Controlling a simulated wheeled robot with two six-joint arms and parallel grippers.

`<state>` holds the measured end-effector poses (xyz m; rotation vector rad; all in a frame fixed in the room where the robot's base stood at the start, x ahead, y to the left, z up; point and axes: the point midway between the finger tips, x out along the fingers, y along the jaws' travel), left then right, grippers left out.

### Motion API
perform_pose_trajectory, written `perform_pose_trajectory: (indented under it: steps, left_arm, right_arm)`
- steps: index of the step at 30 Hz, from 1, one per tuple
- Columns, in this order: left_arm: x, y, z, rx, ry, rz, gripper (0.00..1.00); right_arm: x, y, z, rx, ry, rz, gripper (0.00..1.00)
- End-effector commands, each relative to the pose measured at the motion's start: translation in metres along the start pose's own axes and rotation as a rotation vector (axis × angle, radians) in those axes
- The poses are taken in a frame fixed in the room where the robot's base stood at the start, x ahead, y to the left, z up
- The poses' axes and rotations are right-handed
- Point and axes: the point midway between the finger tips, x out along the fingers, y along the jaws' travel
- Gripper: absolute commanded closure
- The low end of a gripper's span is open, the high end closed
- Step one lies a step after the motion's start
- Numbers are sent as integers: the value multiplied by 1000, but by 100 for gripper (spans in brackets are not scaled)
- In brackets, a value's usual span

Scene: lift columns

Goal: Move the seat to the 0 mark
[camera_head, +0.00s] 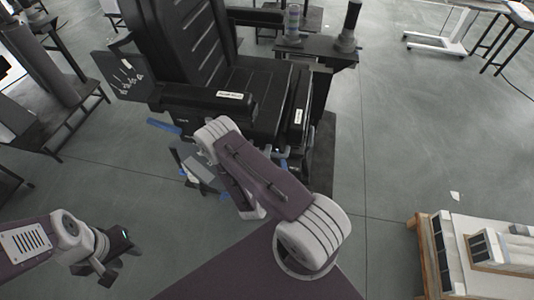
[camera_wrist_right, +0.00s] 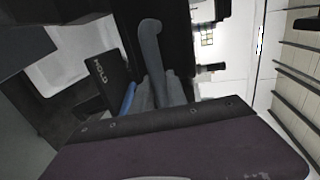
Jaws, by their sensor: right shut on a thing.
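The black seat (camera_head: 255,85) stands at the top centre in the head view, with a tall ribbed backrest and small white labels on its side and front parts. My right arm reaches to its front edge, and its own links hide the right gripper in that view. In the right wrist view a grey lever (camera_wrist_right: 151,50) with a bent top rises from the gripper area (camera_wrist_right: 163,98), and the jaws are shut around its lower part. My left gripper (camera_head: 118,262) is open and empty at the lower left, away from the seat. No 0 mark is readable.
A black panel marked HOLD (camera_wrist_right: 97,80) is beside the lever in the wrist view. A dark side panel with white symbols (camera_head: 124,76) is left of the seat. A dark shelf with cylinders (camera_head: 318,48) is behind it. A pale model on a wooden stand (camera_head: 480,255) is lower right. Open floor lies right.

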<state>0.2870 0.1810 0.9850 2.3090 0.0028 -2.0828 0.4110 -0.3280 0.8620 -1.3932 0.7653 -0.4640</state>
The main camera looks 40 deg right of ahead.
Motion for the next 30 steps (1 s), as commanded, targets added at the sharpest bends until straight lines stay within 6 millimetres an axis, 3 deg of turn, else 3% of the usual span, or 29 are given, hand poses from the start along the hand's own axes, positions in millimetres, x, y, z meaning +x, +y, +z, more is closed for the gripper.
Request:
perform_pose_trajectory:
  steps: [5, 6, 8, 9, 20, 30]
  left_arm:
    - [0, 0, 0, 0, 0, 0, 64]
    - [0, 0, 0, 0, 0, 0, 64]
    - [0, 0, 0, 0, 0, 0, 64]
    - [0, 0, 0, 0, 0, 0, 64]
    - [-3, 0, 0, 0, 0, 0, 64]
    - [-19, 0, -2, 0, 0, 0, 64]
  right_arm:
    - [0, -1, -3, -3, 10, -3, 100]
    - [0, -1, -3, -3, 11, -3, 79]
    - [0, -1, -3, -3, 10, -3, 63]
    - [0, -1, -3, -2, 9, -3, 60]
    - [-6, -1, 0, -2, 1, 0, 60]
    - [-64, -3, 0, -5, -3, -1, 60]
